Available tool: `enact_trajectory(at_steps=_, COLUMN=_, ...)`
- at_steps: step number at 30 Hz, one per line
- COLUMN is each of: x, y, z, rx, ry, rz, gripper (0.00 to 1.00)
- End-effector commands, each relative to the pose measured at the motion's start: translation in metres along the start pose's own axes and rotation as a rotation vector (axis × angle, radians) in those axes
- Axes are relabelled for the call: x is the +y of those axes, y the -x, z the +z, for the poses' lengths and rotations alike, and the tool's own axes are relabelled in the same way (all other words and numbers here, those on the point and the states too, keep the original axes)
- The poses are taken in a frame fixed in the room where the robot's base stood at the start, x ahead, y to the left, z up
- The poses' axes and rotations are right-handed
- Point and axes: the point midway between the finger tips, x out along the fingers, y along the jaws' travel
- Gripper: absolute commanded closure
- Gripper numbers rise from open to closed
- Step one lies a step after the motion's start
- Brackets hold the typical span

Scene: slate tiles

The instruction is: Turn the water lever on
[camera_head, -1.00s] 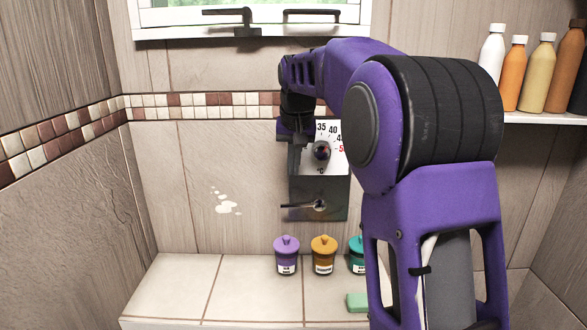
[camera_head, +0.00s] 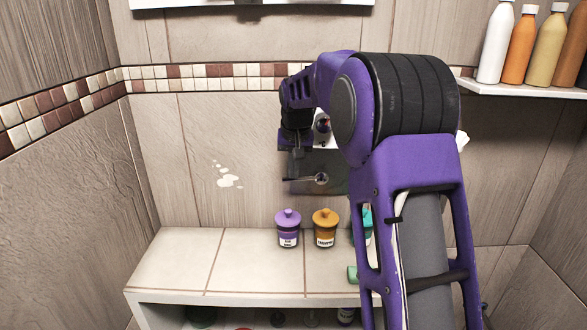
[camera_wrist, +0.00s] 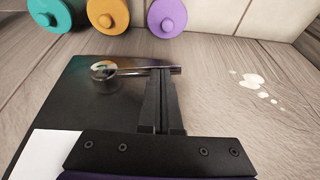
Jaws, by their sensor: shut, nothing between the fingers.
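The water lever (camera_head: 303,179) is a thin metal bar on a dark panel (camera_head: 335,186) on the back wall. It points left from its round pivot, roughly level. In the wrist view the lever (camera_wrist: 140,71) runs across the tips of my gripper (camera_wrist: 161,74). My gripper (camera_head: 293,176) is shut and empty, just above the lever's free left end in the head view. The fingertips meet or nearly meet the bar; I cannot tell if they touch. A white temperature dial with a knob (camera_head: 323,125) sits above, mostly hidden by my arm.
A tiled bench (camera_head: 240,262) below holds a purple jar (camera_head: 288,229), an orange jar (camera_head: 325,229) and a partly hidden teal jar (camera_head: 367,226). Bottles stand on a shelf (camera_head: 520,91) at upper right.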

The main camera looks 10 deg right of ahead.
Motion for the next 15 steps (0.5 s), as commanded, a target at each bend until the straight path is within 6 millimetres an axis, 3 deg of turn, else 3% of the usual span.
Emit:
enact_trajectory(at_steps=8, x=-0.003, y=-0.002, z=0.001, rx=-0.001, ry=0.016, rz=0.033, gripper=1.0)
enact_trajectory(at_steps=15, x=-0.008, y=-0.012, z=0.005, rx=-0.002, ry=0.062, rz=0.161, gripper=1.0)
